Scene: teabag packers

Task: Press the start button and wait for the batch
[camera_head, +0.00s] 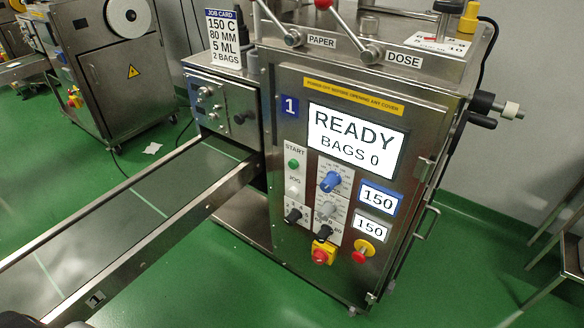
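The green start button (293,163) sits under the START label on the front panel of the steel packing machine (290,230), marked 1. The main display (354,143) reads READY and BAGS 0. Two small displays, the upper one (379,198) and the lower one (372,228), both read 150. The job card (224,38) on top reads 150 C, 80 MM, 5 ML, 2 BAGS.
A conveyor (130,215) runs from the machine toward the lower left. Red-balled levers (322,5) stand on top. Green floor (225,290) lies clear in front.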

